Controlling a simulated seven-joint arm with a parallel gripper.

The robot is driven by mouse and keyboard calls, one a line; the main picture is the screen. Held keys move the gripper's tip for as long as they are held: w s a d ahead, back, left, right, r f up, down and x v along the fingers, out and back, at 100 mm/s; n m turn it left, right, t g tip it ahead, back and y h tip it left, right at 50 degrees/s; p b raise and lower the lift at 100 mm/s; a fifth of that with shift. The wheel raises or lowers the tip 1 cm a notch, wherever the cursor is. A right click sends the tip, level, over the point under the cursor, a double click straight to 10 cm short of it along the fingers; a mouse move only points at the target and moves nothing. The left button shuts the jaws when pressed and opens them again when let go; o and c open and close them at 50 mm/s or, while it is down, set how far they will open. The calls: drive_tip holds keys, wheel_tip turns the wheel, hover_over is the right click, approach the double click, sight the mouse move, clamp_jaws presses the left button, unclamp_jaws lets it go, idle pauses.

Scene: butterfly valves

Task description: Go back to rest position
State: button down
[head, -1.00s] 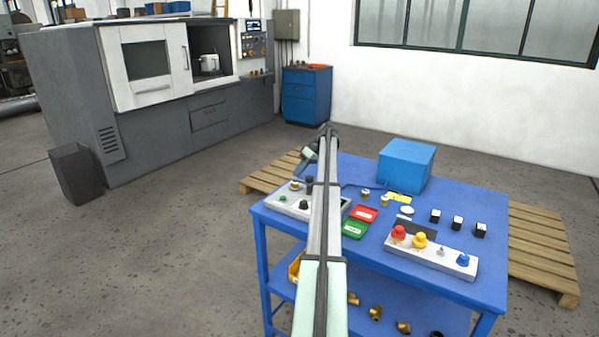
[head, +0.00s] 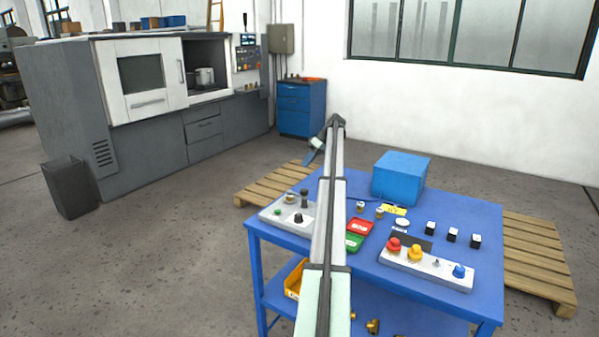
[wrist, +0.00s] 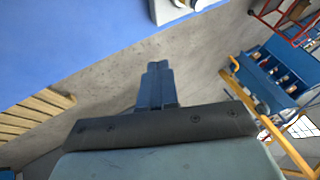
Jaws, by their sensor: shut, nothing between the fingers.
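My gripper (wrist: 158,72) shows in the wrist view with its two dark fingers together and nothing between them. It points over the grey floor, beside the blue table (wrist: 60,45). In the head view my gripper (head: 309,161) is small and partly hidden by my arm. It hangs near the far left corner of the blue table (head: 465,208), apart from the things on it. My arm crosses the middle of the head view and hides part of the tabletop.
On the table stand a blue box (head: 401,178), a panel with coloured knobs (head: 428,265), a grey control box (head: 285,216), red (head: 360,227) and green (head: 355,243) trays, and several small parts. A pallet (head: 270,190) lies behind the table. A large machine (head: 150,110) stands at left.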

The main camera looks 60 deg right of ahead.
drive_tip(key=shift+s+d+r, duration=0.1)
drive_tip(key=shift+d+r, duration=0.15)
drive_tip(key=shift+r, duration=0.1)
